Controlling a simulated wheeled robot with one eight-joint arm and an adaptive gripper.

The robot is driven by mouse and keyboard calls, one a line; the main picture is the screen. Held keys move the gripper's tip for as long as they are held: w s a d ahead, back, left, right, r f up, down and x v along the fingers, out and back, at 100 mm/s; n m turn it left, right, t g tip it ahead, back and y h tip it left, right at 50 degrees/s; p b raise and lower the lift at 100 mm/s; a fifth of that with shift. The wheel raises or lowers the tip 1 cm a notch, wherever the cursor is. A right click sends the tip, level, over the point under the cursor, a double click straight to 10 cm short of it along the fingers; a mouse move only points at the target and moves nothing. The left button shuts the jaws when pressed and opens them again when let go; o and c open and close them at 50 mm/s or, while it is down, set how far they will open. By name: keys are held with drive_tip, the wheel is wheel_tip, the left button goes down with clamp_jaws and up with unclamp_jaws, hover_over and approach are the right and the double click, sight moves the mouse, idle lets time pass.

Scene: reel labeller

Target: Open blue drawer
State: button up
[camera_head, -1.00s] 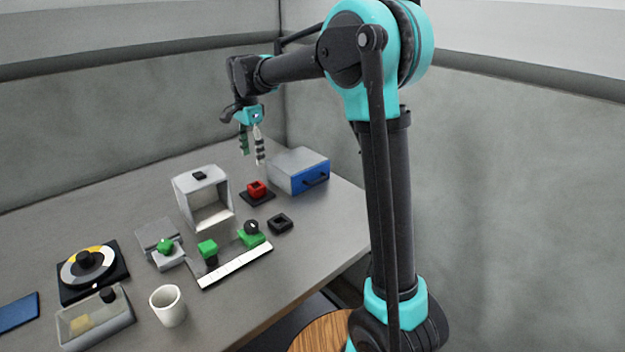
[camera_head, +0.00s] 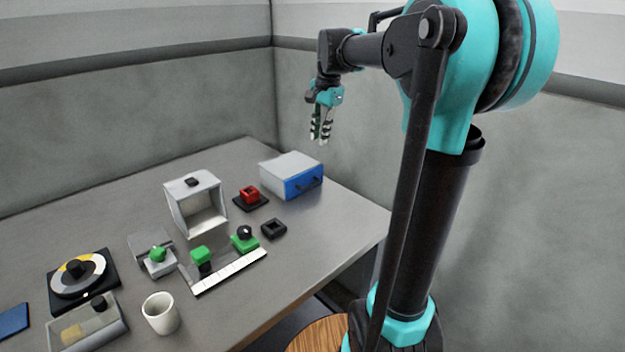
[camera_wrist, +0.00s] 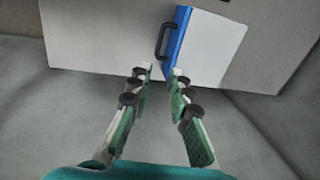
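The blue drawer front (camera_head: 304,182) is on a light grey box (camera_head: 286,168) at the far right of the table. It appears closed, flush with the box, with a dark handle (camera_head: 308,184). In the wrist view the blue front (camera_wrist: 180,47) and its black handle (camera_wrist: 164,40) lie just beyond the fingertips. My gripper (camera_head: 320,141) is above and to the right of the box in the head view, apart from the drawer. In the wrist view my gripper (camera_wrist: 158,72) has its fingers apart with nothing between them.
A grey open-fronted box (camera_head: 196,204), a red block on a dark base (camera_head: 250,196) and a black square ring (camera_head: 274,229) stand left of the drawer box. A white cup (camera_head: 161,313) and a dial device (camera_head: 82,280) are nearer. The table edge runs close to the drawer's front.

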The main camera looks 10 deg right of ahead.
sight(312, 184)
drive_tip(key=f, duration=0.5)
drive_tip(key=w+a+f, duration=0.1)
drive_tip(key=f, duration=0.5)
drive_tip(key=w+f, duration=0.1)
drive_tip(key=f, duration=0.5)
drive_tip(key=shift+w+a, duration=0.25)
drive_tip(key=shift+a, duration=0.1)
clamp_jaws()
